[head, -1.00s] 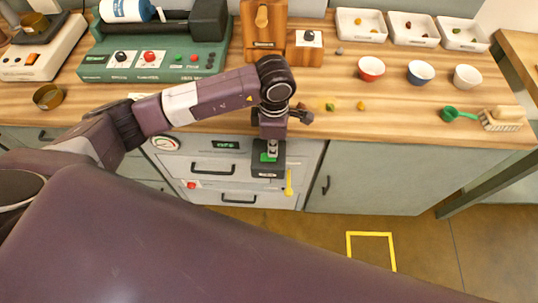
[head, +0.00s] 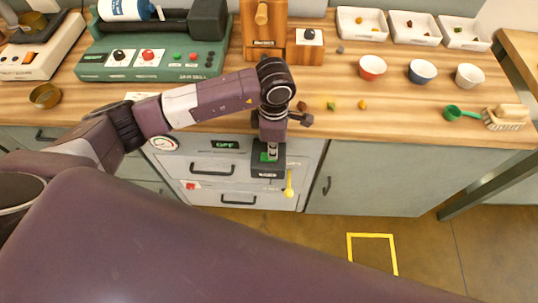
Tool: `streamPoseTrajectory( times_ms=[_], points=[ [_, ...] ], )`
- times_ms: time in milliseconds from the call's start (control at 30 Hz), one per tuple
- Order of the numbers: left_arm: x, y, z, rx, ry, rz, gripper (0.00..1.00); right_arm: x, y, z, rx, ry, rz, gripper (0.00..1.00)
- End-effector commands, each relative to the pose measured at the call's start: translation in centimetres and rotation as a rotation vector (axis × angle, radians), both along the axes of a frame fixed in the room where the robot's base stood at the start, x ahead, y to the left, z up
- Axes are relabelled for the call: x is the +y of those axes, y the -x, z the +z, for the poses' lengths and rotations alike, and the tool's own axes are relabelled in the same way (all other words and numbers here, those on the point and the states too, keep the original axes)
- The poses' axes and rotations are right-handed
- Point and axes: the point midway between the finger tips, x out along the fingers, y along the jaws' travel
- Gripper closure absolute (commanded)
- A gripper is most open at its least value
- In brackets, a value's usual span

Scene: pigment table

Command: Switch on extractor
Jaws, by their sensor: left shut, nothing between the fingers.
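The extractor front (head: 213,171) is a pale panel with drawer-like handles under the worktop. Its display (head: 227,145) reads OFF in green. A round gauge (head: 164,143) sits at its upper left and a red button (head: 192,185) lower left. A dark box (head: 268,172) with a green part (head: 265,158) on top is at the panel's right, beside a yellow lever (head: 289,183). My left gripper (head: 271,152) points down, shut and empty, directly over the green part. I cannot tell whether it touches. My right gripper is not in view.
On the wooden worktop (head: 300,120) stand a green machine (head: 150,60), wooden blocks (head: 265,25), small bowls (head: 372,67), white trays (head: 361,24), a green scoop (head: 460,112) and a brush (head: 505,118). A yellow floor outline (head: 372,236) lies in front of the cabinet.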

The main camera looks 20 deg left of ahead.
Motion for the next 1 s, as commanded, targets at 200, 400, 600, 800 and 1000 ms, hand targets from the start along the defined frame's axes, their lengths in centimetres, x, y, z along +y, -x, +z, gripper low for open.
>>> streamPoseTrajectory(
  times_ms=[200, 400, 600, 800, 1000],
  points=[
    [0.0, 0.0, -0.4, 0.000, -0.001, 0.000, 1.00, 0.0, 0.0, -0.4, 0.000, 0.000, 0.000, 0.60],
    [0.1, 0.0, -0.2, 0.001, -0.002, 0.000, 1.00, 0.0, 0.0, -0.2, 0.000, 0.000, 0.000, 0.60],
    [0.0, 0.0, 1.3, 0.000, -0.001, 0.000, 1.00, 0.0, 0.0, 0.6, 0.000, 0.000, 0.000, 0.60],
    [0.1, 0.0, 2.9, -0.001, -0.001, 0.000, 1.00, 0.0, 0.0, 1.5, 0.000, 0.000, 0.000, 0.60],
    [0.0, 0.0, 4.5, 0.000, 0.000, -0.001, 1.00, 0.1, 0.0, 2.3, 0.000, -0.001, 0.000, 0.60]
  ],
)
